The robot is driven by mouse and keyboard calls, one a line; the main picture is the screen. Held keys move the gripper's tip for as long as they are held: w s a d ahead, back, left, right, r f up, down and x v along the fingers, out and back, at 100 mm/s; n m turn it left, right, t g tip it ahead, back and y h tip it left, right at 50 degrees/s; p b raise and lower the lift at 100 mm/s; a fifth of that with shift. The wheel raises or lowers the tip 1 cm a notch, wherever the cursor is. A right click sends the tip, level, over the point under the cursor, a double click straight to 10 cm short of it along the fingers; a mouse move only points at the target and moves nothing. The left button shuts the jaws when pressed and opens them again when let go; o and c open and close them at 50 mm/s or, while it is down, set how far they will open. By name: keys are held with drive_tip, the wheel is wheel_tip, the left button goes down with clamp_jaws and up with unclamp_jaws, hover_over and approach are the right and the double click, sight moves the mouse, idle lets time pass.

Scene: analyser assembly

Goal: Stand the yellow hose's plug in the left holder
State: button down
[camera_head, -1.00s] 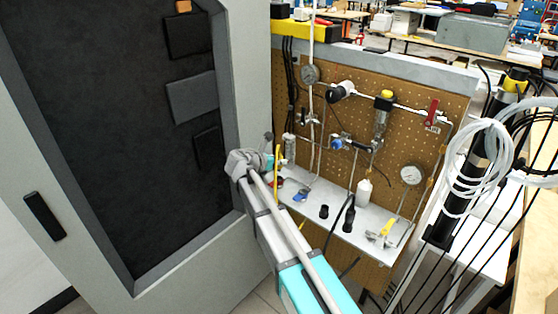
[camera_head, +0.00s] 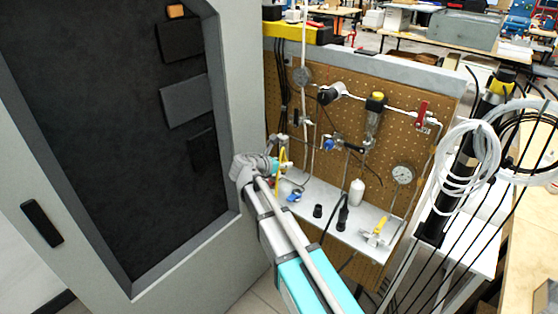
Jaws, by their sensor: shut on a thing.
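My gripper (camera_head: 275,165) is at the end of my arm, in front of the left end of the shelf. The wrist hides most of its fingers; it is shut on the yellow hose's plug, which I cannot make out. The yellow hose (camera_head: 282,158) rises from the gripper in a narrow loop. Two short black holders stand on the shelf, to the right of my gripper. The left holder (camera_head: 318,211) looks empty. The right holder (camera_head: 342,215) has a dark plug with a black hose standing in it.
The white shelf (camera_head: 300,222) runs below a pegboard (camera_head: 420,130) with pipes, valves and a gauge (camera_head: 402,174). A white bottle (camera_head: 356,192) and a yellow-handled part (camera_head: 376,231) stand right of the holders. A large grey cabinet (camera_head: 200,262) is close on my arm's left.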

drive_tip(key=shift+s+d+f+b, duration=0.45)
drive_tip(key=shift+s+d, duration=1.35)
drive_tip(key=shift+d, duration=0.05)
drive_tip(key=shift+s+d+f+b, duration=0.4)
drive_tip(key=shift+s+d+b, duration=0.05)
drive_tip(key=shift+s+d, duration=1.45)
drive_tip(key=shift+s+d+f+b, duration=0.45)
drive_tip(key=shift+s+d, duration=1.3)
drive_tip(key=shift+d, duration=0.1)
drive_tip(key=shift+w+d+f+b, duration=0.15)
drive_tip(key=shift+f+b, duration=0.3)
drive_tip(key=shift+b, duration=0.05)
drive_tip(key=shift+w+d+f+b, duration=0.1)
drive_tip(key=shift+w+f+b, duration=0.05)
drive_tip(key=shift+f+b, duration=0.3)
drive_tip(key=shift+f+b, duration=1.15)
drive_tip(key=shift+c, duration=1.5)
unclamp_jaws()
